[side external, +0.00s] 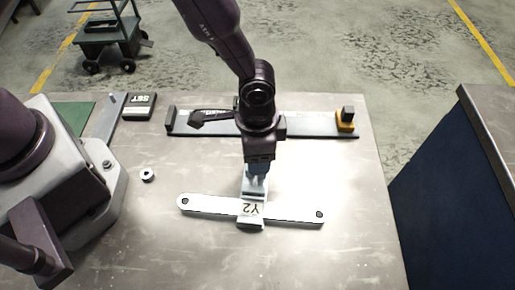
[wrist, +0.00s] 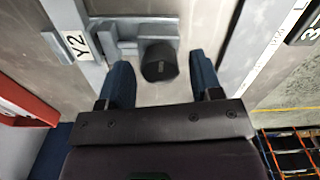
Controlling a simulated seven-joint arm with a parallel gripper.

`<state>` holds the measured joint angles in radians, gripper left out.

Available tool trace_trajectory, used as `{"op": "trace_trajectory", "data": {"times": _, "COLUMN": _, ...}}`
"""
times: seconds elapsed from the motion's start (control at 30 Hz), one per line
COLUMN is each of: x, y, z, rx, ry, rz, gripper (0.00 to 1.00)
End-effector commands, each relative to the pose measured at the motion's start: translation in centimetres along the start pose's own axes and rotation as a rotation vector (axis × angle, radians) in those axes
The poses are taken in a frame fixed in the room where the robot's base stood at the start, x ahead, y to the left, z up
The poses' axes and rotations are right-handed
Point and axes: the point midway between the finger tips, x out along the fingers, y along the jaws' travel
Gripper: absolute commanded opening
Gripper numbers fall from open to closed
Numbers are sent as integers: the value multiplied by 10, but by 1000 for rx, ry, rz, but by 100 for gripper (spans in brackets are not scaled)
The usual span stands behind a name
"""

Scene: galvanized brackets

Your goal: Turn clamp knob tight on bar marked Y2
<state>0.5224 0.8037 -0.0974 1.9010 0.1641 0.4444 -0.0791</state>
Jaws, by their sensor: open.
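The pale bar (side external: 290,214) with the label Y2 (side external: 252,209) lies across the table in the side view. In the wrist view the Y2 label (wrist: 76,46) is at the upper left, beside a grey clamp (wrist: 128,32). A dark round knob (wrist: 160,62) sticks out from the clamp. My gripper (wrist: 163,72) is open, with one blue finger on each side of the knob and a visible gap to each. I cannot tell whether the fingertips are level with the knob. In the side view my gripper (side external: 257,172) points down just behind the label and hides the knob.
A long rail (side external: 300,129) with a black lever (side external: 210,116) and a yellow block (side external: 345,120) lies behind. A small ring (side external: 148,175) and a SET box (side external: 139,106) are at left. The table (side external: 340,255) is clear at front right. A blue-sided bench (side external: 450,200) stands apart at right.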

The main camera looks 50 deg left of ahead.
Motion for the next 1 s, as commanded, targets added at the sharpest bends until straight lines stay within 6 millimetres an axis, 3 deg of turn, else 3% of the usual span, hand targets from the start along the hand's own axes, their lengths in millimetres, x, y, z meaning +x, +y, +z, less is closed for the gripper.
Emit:
{"op": "trace_trajectory", "data": {"times": 0.5, "x": 0, "y": 0, "z": 0, "rx": -827, "ry": 0, "rz": -1, "gripper": 59}}
{"op": "trace_trajectory", "data": {"times": 0.97, "x": 0, "y": 0, "z": 0, "rx": -896, "ry": 0, "rz": 0, "gripper": 59}}
{"op": "trace_trajectory", "data": {"times": 1.0, "x": 0, "y": 0, "z": 0, "rx": -896, "ry": 0, "rz": 0, "gripper": 50}}
